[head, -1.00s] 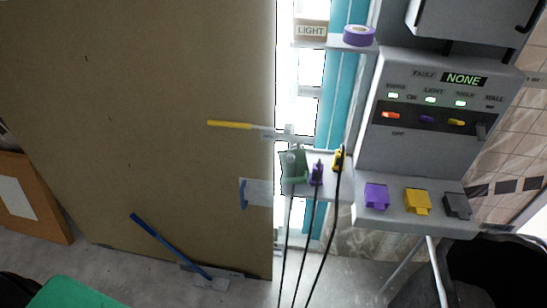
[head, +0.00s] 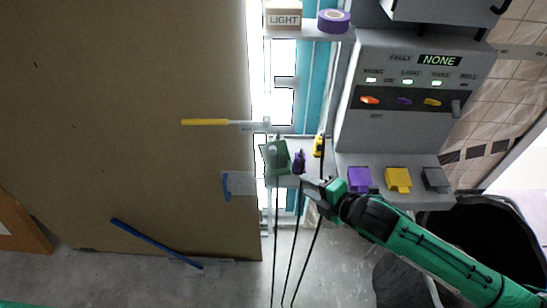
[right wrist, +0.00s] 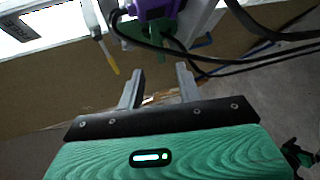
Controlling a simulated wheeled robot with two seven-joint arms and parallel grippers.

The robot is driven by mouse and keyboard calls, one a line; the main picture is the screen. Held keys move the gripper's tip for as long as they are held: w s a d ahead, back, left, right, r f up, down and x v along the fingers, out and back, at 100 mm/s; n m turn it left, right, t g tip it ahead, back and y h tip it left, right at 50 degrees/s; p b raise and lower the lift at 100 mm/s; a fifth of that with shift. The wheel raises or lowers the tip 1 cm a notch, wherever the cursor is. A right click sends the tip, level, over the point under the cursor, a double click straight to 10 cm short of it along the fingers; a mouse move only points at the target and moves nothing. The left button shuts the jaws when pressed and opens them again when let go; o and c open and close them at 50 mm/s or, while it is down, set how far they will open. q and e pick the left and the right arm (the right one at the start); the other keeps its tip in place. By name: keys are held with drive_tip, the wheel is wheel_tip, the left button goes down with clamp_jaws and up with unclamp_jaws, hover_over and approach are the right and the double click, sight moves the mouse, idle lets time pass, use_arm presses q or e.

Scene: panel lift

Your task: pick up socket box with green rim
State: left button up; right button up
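A greenish item (head: 277,158) with a cable hanging from it is at the small grey shelf in the head view; I cannot tell clearly whether it is a socket box with a green rim. A purple plug (head: 299,161) and a yellow plug (head: 318,146), also on cables, are just right of it. My right gripper (head: 309,186) is just below these plugs. In the right wrist view my right gripper (right wrist: 160,73) is open, with nothing between its fingers. Beyond its fingertips are the purple plug (right wrist: 153,9) and a green piece (right wrist: 146,36). My left gripper is out of view.
Black cables (head: 288,245) hang near my right gripper. A grey control panel (head: 405,95) and purple, yellow and grey blocks (head: 398,180) are to the right. A large brown board (head: 130,120) fills the left. A black bin (head: 475,225) stands lower right.

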sight(284, 174)
drive_tip(key=p+x, duration=0.1)
drive_tip(key=x, duration=0.7)
drive_tip(key=shift+p, duration=0.4)
drive_tip(key=shift+w+a+p, duration=0.2)
drive_tip(key=shift+a+p, duration=0.15)
drive_tip(key=p+x, duration=0.1)
drive_tip(key=x, duration=0.2)
drive_tip(key=shift+a+r, duration=0.1)
drive_tip(key=shift+a, duration=0.15)
drive_tip(key=shift+w+a+f+p, duration=0.35)
drive_tip(key=shift+w, duration=0.1)
clamp_jaws()
